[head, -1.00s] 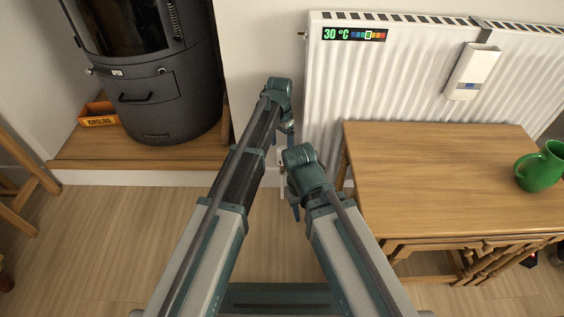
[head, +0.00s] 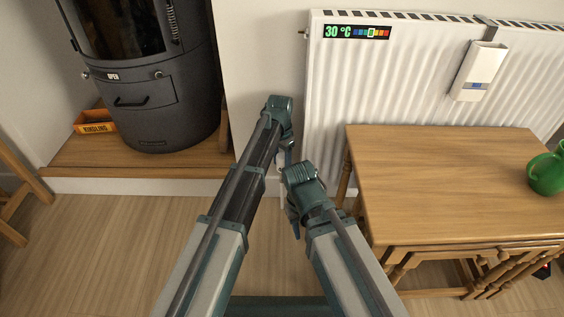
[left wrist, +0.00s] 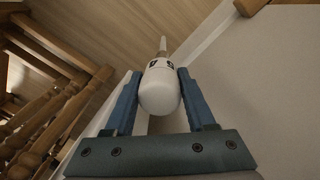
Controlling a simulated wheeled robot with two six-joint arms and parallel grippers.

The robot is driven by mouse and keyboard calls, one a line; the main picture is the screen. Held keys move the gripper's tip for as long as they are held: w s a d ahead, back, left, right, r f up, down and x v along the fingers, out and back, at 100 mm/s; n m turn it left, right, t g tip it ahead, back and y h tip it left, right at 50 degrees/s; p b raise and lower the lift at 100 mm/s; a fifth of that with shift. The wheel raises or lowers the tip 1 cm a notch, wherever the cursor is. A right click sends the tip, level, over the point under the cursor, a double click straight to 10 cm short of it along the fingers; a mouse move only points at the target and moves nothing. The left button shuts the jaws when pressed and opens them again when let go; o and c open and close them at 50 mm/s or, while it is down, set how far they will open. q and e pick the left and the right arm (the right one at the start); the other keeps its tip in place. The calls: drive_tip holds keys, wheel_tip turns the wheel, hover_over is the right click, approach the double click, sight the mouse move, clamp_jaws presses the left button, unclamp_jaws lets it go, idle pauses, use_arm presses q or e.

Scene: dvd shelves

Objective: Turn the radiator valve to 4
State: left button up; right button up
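The radiator valve is a white rounded knob (left wrist: 160,92) with dark markings near its far end, in the left wrist view. My left gripper (left wrist: 160,78) has its two blue fingers on either side of the knob, with no clear gap, so it looks shut on it. In the head view my left gripper (head: 287,160) is low by the radiator's left end, and the valve is mostly hidden there. My right gripper (head: 294,222) hangs close by, pointing down; its fingers are too hidden to judge. The valve's pointed-to number cannot be read for sure.
The white radiator (head: 400,85) carries a 30 °C strip (head: 357,32) and a small white box (head: 478,70). A wooden table (head: 450,185) with a green jug (head: 548,172) stands at right. A dark stove (head: 155,90) and a kindling box (head: 95,122) are at left.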

sight(281, 156)
use_arm(q)
clamp_jaws()
drive_tip(key=n, duration=0.4)
drive_tip(key=shift+n, duration=0.3)
drive_tip(key=o, duration=0.8)
unclamp_jaws()
drive_tip(key=shift+r, duration=0.1)
wheel_tip(281, 156, up, 14)
drive_tip(key=p, duration=1.3)
drive_tip(key=shift+a+f+p, duration=0.2)
drive_tip(key=shift+p, duration=0.2)
